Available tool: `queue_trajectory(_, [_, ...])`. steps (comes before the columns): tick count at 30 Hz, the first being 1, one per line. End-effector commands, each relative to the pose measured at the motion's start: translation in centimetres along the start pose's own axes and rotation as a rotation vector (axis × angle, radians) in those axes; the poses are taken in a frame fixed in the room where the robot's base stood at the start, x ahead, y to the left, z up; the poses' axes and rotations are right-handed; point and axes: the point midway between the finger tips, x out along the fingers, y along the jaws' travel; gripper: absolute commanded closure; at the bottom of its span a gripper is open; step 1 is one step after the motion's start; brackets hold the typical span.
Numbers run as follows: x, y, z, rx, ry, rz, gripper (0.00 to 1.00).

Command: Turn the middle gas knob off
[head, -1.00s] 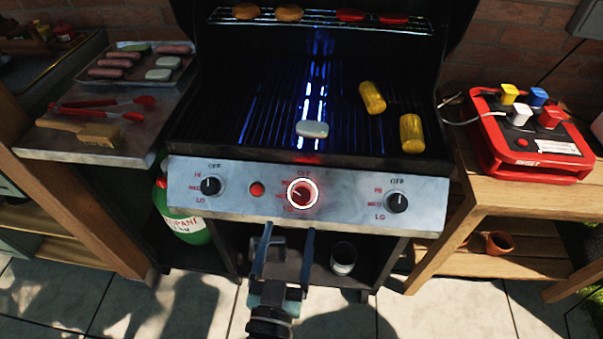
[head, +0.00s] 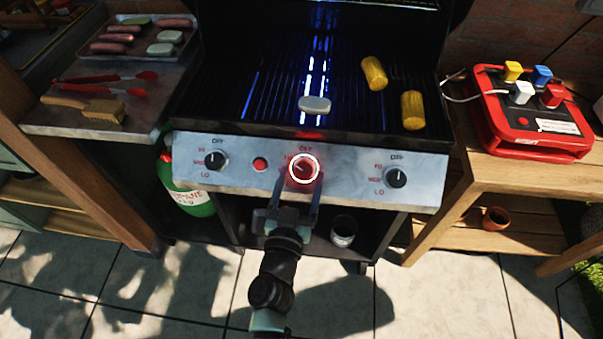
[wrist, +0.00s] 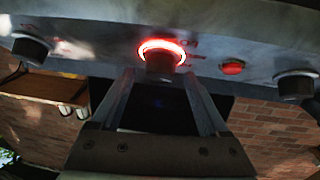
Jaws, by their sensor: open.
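The middle gas knob (head: 302,169) sits on the grill's silver front panel inside a glowing red ring. Blue flames show under the grate behind it. In the wrist view the middle knob (wrist: 161,62) is dark, with the lit ring around its base. My gripper (head: 295,185) is open, with its two fingers pointing up at the panel. In the wrist view my gripper (wrist: 160,78) has one finger to each side below the knob, with a gap between them. I cannot tell whether either finger touches the knob.
The left knob (head: 215,160), a red button (head: 260,164) and the right knob (head: 396,176) share the panel. A pale patty (head: 314,104) and corn (head: 374,73) lie on the grate. A green propane bottle (head: 190,185) and a metal cup (head: 343,231) are below.

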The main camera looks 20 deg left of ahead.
Motion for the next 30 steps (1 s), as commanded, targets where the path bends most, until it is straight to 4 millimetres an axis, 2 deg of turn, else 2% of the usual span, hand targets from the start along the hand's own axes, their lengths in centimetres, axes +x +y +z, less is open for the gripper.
queue_trajectory(6, [1.35, -0.03, 0.02, 0.0, 0.0, -0.001, 0.22])
queue_trajectory(14, [1.44, -0.03, 0.01, 0.0, -0.001, -0.001, 0.22])
queue_trajectory(17, [1.43, -0.03, 0.01, 0.0, -0.001, -0.001, 0.36])
queue_trajectory(27, [1.41, -0.02, 0.01, 0.0, 0.0, 0.0, 0.97])
queue_trajectory(30, [1.41, -0.01, 0.0, 0.0, 0.0, 0.0, 1.0])
